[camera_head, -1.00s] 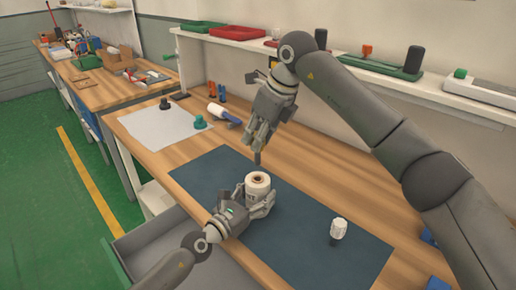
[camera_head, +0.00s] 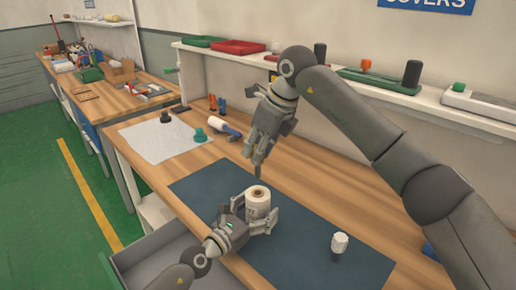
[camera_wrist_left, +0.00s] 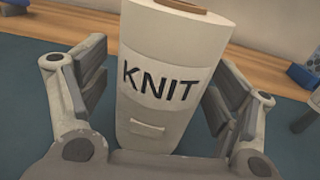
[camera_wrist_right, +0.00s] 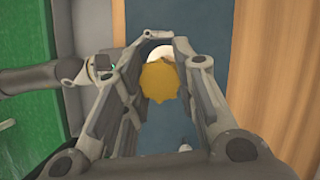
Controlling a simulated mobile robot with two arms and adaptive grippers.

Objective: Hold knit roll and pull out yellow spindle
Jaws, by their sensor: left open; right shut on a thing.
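The white knit roll (camera_head: 258,204) stands upright on the dark blue mat, its brown core facing up. My left gripper (camera_head: 247,217) is low beside it, its open fingers on either side of the roll. In the left wrist view the roll (camera_wrist_left: 160,115) shows its KNIT label between the spread fingers. My right gripper (camera_head: 256,168) points down just above the roll. In the right wrist view it is shut on the yellow spindle (camera_wrist_right: 160,83), seen as a scalloped yellow head between the fingers. The roll's white top shows partly behind it. The spindle's lower part is hidden.
A small white knobbed piece (camera_head: 339,243) stands on the mat (camera_head: 300,255) to the right. A white sheet (camera_head: 160,143) with dark and green pieces and a blue-white roller (camera_head: 222,127) lie farther back. A shelf runs along the wall. The mat's right part is mostly clear.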

